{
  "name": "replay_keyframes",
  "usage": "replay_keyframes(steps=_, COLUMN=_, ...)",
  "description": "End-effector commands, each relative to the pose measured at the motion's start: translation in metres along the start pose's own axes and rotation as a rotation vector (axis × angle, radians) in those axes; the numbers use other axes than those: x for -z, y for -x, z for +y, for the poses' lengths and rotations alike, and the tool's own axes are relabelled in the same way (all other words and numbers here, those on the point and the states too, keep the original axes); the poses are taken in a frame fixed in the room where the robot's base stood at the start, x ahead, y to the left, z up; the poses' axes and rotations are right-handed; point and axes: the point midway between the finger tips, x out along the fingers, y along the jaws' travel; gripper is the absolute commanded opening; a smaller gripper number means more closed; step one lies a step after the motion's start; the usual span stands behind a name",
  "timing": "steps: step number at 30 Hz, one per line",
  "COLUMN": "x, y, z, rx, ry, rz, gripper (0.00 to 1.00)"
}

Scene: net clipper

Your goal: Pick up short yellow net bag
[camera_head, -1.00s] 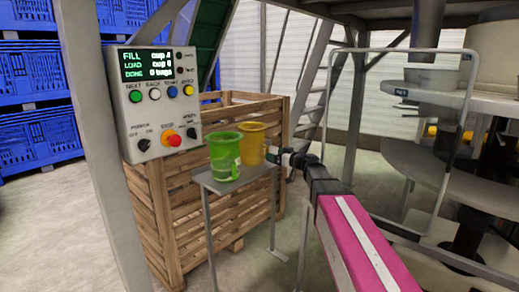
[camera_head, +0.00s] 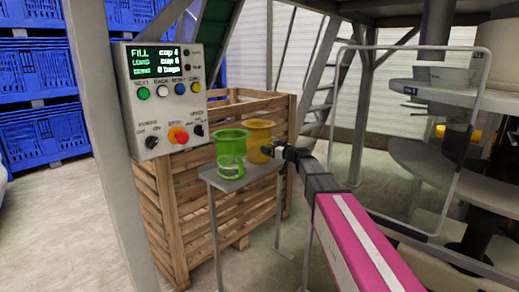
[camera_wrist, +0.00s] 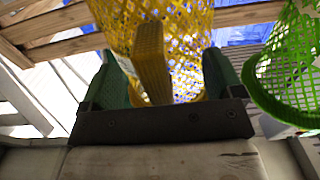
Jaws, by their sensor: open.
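The short yellow net bag (camera_head: 260,134) stands upright on a small grey stand (camera_head: 213,179), just behind and right of a green net bag (camera_head: 231,148). My gripper (camera_head: 270,150) is at the right side of the yellow bag. In the wrist view, my gripper (camera_wrist: 163,72) is open, with green fingers apart. A flat yellow strip on the yellow net bag (camera_wrist: 178,22) lies between the fingers. Whether either finger touches it I cannot tell. The green net bag (camera_wrist: 292,65) is just right of the right finger.
A slatted wooden crate (camera_head: 185,215) stands behind the stand. A control box (camera_head: 163,95) hangs on a grey post at the left. Blue crates (camera_head: 40,135) are stacked behind it. A metal frame (camera_head: 340,110) and round machine stand right.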

Motion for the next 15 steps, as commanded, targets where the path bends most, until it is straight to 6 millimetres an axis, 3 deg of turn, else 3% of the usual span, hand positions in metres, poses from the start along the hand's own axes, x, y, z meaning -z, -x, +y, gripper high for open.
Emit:
replay_keyframes(steps=1, x=0.0, y=0.0003, z=-0.0001, rx=0.0, ry=0.0, rz=0.0, gripper=0.86)
replay_keyframes(steps=9, x=0.0, y=0.0005, z=0.0, rx=0.0, ry=0.0, rz=0.0, gripper=0.0)
replay_keyframes(steps=15, x=-0.0001, y=0.0005, z=0.0001, rx=0.0, ry=0.0, rz=0.0, gripper=0.0)
